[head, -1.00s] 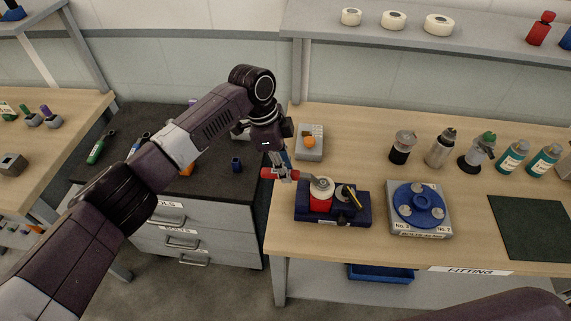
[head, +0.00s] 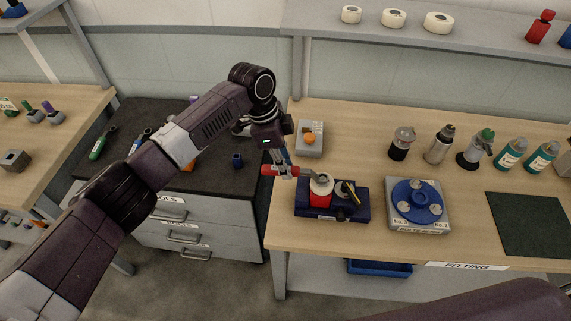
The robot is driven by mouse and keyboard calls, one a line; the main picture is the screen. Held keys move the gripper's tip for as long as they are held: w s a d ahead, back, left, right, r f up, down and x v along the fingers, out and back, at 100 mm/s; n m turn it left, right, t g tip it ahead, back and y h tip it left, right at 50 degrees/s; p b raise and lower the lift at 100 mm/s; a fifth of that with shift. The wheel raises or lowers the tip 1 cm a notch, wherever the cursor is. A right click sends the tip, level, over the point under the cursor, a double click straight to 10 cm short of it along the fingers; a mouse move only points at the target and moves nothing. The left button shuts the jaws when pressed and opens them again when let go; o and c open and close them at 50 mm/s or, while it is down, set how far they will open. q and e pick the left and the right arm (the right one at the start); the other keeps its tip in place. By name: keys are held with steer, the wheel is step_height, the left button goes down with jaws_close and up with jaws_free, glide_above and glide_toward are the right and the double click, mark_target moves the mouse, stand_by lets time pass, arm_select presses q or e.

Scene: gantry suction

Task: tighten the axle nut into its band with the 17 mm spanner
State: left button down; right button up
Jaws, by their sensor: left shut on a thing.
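My left gripper (head: 282,167) points down at the left edge of the fitting bench, shut on a spanner with a red handle (head: 268,170). The spanner lies about level, its head end toward a dark blue fixture (head: 345,212). The fixture carries a red block (head: 320,200) with a pale round top (head: 321,184), and a dark round part with a yellow mark (head: 347,190) on its right. The axle nut and the spanner's jaw are too small to make out, so I cannot tell whether they touch. My right gripper is out of view.
A grey turntable with a blue disc (head: 417,196) stands right of the fixture. Bottles and a dark green mat (head: 530,224) are farther right. Green-handled (head: 103,143) and blue-handled tools lie on the dark cabinet top.

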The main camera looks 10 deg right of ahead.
arm_select(q)
steer(key=shift+r+p, duration=0.6)
steer(key=shift+r, duration=0.25)
steer(key=shift+r, duration=0.1)
step_height(320, 180, up, 2)
steer(key=shift+r+p, duration=0.15)
steer(key=shift+p, duration=1)
steer(key=shift+r+p, duration=0.45)
steer(key=shift+r, duration=0.35)
steer(key=shift+f, duration=0.1)
